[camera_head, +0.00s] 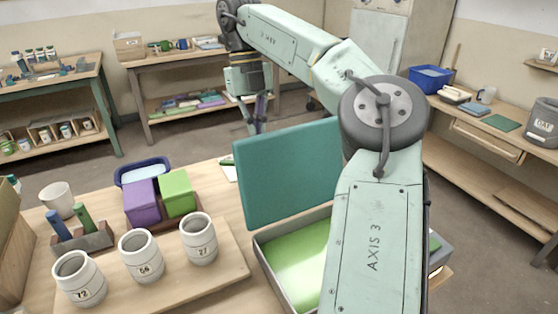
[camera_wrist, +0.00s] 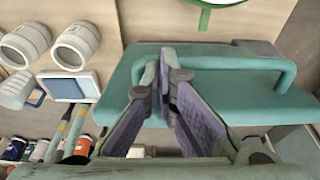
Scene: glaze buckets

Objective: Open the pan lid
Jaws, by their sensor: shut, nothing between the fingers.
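The pan (camera_head: 267,263) is a grey box on the table with a bright green inside. Its teal lid (camera_head: 287,172) stands steeply raised at the far side of the pan, leaving the inside exposed. My gripper (camera_head: 259,112) is beyond the lid's upper left edge in the head view. In the wrist view, the lid (camera_wrist: 245,97) lies behind my fingers, with a teal bar handle (camera_wrist: 225,62) across it. My fingertips (camera_wrist: 165,75) are together and empty, overlapping the handle in the picture; contact cannot be told. My arm hides the pan's right part.
White numbered buckets (camera_head: 199,240) stand on a board left of the pan. Behind them are a purple box (camera_head: 141,204), a green box (camera_head: 177,193) and a blue-rimmed tub (camera_head: 142,171). Shelved benches line the room, with open floor between.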

